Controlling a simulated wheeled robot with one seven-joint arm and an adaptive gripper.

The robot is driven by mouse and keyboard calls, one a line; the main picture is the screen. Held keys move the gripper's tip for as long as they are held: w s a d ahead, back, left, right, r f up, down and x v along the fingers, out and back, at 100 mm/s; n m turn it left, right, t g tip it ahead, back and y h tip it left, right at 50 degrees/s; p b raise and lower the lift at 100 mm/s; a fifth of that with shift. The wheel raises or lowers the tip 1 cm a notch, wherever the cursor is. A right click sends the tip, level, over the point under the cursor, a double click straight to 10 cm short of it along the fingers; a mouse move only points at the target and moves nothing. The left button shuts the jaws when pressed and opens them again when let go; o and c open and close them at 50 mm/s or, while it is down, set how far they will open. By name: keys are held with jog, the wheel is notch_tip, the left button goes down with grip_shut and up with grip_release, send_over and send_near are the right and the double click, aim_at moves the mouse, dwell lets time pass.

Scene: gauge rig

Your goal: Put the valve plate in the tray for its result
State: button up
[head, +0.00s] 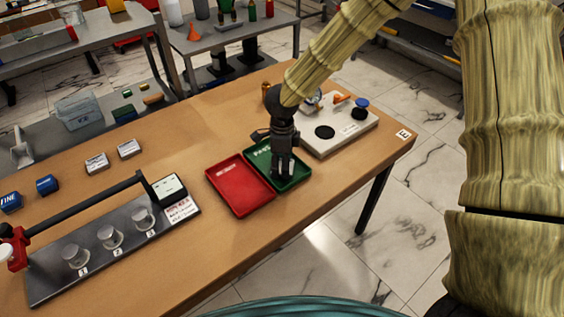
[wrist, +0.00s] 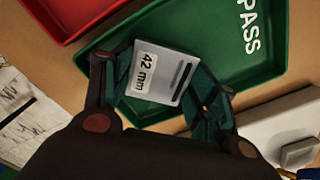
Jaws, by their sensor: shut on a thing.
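The valve plate (wrist: 165,72) is a small grey plate with a white "42 mm" label and a dark slot. My gripper (wrist: 157,90) is shut on it, one finger at each side, in the wrist view. The plate is over the green tray (wrist: 106,47), marked PASS; I cannot tell whether it touches the tray floor. In the head view my gripper (head: 284,172) points down, low at the green tray (head: 298,181), and hides the plate. The red tray (head: 240,208) is beside the green one on the left and looks empty; it also shows in the wrist view (wrist: 75,18).
A pale gauge base (head: 345,136) with a dial and knobs stands just right of the green tray. A dark rig (head: 70,283) with numbered clear cylinders and a long bar is at left. Small white blocks (head: 129,149) and blue blocks (head: 47,185) lie behind it.

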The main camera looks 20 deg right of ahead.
jog(key=o, duration=0.8)
jog(key=shift+f, duration=0.1)
jog(key=shift+o, duration=0.2)
notch_tip(320, 180, up, 12)
dwell(0.5)
